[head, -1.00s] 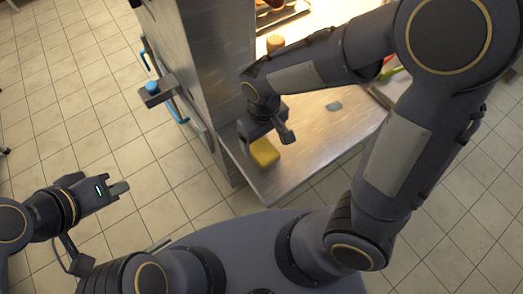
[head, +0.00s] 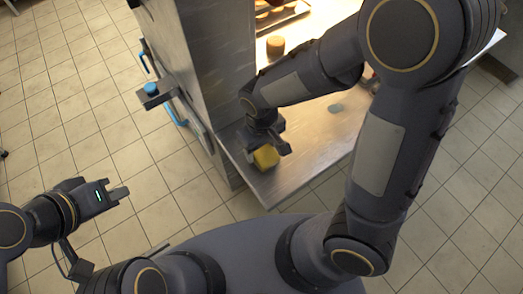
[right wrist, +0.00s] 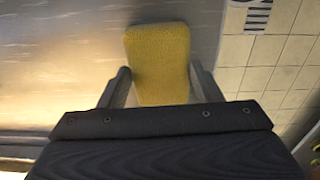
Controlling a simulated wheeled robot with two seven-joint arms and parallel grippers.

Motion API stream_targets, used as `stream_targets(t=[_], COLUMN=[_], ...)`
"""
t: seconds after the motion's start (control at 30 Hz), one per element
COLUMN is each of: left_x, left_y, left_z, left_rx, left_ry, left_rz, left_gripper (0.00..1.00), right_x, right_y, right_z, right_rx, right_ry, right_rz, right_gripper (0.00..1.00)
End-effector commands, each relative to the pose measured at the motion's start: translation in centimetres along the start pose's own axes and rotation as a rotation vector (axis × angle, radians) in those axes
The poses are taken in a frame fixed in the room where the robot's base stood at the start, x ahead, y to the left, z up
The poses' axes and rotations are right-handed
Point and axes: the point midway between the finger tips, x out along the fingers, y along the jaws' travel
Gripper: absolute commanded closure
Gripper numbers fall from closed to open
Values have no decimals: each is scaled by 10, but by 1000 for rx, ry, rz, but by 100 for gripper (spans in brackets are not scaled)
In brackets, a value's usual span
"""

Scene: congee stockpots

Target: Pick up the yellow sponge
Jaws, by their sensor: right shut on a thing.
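The yellow sponge (head: 266,157) is at the near left corner of the steel counter (head: 262,190) in the head view. My right gripper (head: 268,150) is at the sponge, with a finger on either side of it. In the right wrist view the sponge (right wrist: 158,62) sits between the two fingers of the right gripper (right wrist: 160,85), which is shut on it. I cannot tell whether the sponge touches the counter. My left gripper (head: 119,192) is over the floor at the left, away from the counter; its fingers look apart, with nothing between them.
A tall steel cabinet (head: 200,60) stands left of the sponge, with a blue-topped item (head: 151,90) on a bracket at its side. A brown round container (head: 275,46) and a tray (head: 284,17) are further back on the counter.

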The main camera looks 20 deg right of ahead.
Motion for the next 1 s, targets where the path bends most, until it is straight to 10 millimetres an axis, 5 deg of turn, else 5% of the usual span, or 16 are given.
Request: stream_targets(t=[0.27, 0.53, 1.0], left_x=[-1, -11, -29], left_y=[1, 5, 13], left_z=[-1, -6, -15], left_rx=[0, 0, 0], left_ry=[0, 0, 0], left_rz=[0, 0, 0], left_gripper=[100, 100, 100], right_x=[-4, -37, -105], right_y=[0, -1, -77], right_z=[0, -1, 23], right_rx=[0, -1, -7], right_ry=[1, 4, 1], right_rz=[-1, -2, -1], right_gripper=[64, 64, 64])
